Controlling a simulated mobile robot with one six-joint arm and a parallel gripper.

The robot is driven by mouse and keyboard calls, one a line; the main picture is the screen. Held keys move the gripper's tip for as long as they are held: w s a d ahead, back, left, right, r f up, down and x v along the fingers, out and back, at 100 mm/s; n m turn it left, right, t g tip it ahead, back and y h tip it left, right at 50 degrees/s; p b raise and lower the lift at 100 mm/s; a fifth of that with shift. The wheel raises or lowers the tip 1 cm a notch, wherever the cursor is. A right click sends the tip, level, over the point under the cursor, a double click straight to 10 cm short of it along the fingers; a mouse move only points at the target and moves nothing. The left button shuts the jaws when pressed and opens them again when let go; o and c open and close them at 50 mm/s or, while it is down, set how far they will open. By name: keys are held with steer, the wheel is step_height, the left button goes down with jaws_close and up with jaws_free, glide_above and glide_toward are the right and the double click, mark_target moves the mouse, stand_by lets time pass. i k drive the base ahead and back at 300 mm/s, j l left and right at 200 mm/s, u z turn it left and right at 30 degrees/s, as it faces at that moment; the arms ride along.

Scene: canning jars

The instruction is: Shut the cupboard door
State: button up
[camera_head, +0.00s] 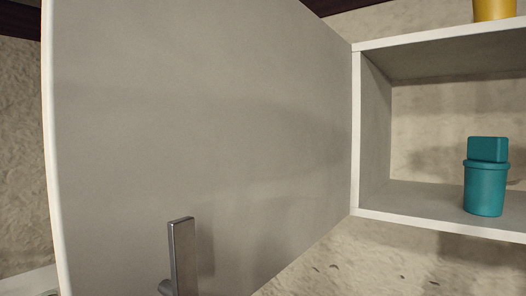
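The cupboard door (220,120) is a large light-grey panel that fills the left and middle of the view. It stands wide open, swung out from the left side of the cupboard (354,130). A grey metal bar handle (183,255) is on the door near its lower edge, cut off by the bottom of the frame. The cupboard's inside is exposed at the right. My gripper does not show in this view.
A teal jar (486,190) with a block-shaped top stands on the cupboard floor. A yellow object (494,10) sits on top of the cupboard at the upper right, partly cut off. A textured beige wall (350,262) is behind. A white surface (32,282) shows at lower left.

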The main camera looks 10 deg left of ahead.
mark_target(235, 117)
steer(key=j+z, duration=0.2)
steer(key=j, duration=0.25)
steer(key=k+j+z, duration=0.1)
steer(key=j+z, duration=0.15)
steer(key=j, duration=0.2)
steer(key=k+j+z, duration=0.2)
steer(key=j, duration=0.25)
steer(key=j+z, duration=0.2)
steer(key=j, duration=0.25)
steer(key=k+l+u, duration=0.1)
steer(key=u, duration=0.35)
steer(key=k, duration=0.1)
